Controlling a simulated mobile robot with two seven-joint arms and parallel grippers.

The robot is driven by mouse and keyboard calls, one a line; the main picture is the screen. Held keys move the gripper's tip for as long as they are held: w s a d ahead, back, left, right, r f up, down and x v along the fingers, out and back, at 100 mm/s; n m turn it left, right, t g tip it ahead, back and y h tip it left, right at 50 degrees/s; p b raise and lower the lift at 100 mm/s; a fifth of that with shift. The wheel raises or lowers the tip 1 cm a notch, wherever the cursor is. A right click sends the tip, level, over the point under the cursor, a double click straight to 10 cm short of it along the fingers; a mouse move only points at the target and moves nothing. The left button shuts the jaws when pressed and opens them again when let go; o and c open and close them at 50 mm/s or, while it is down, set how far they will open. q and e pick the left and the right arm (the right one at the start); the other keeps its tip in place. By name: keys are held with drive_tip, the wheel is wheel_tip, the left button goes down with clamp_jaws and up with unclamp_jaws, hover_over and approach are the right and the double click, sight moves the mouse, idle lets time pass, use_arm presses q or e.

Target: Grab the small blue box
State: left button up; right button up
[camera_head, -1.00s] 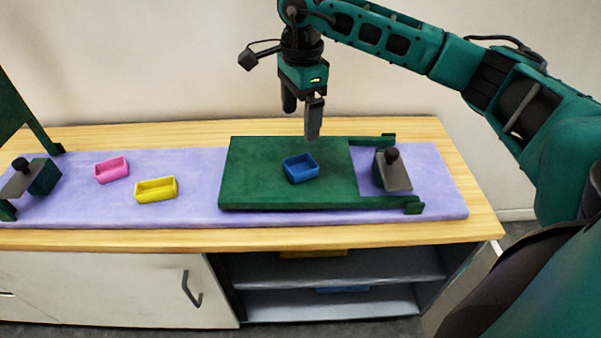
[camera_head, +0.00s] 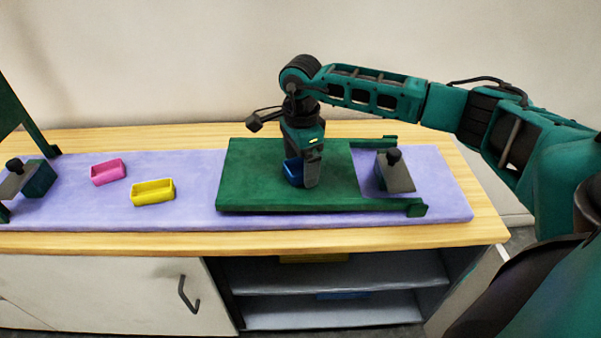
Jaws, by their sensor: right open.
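The small blue box (camera_head: 292,171) sits on the green board (camera_head: 255,180), which lies on the purple mat. My right gripper (camera_head: 303,178) is lowered over the blue box, pointing down, with its jaws open. One finger stands in front of the box's right part and hides it. I cannot tell whether the fingers touch the box. My left gripper does not show.
A pink box (camera_head: 109,172) and a yellow box (camera_head: 153,192) sit on the purple mat (camera_head: 190,212) to the left. A grey block with a black knob (camera_head: 395,171) stands right of the board. A dark green frame (camera_head: 28,130) rises at the far left. Shelves lie below.

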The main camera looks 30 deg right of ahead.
drive_tip(key=shift+f, duration=0.1)
drive_tip(key=shift+c, duration=0.4)
drive_tip(key=c, duration=1)
drive_tip(key=shift+c, duration=0.2)
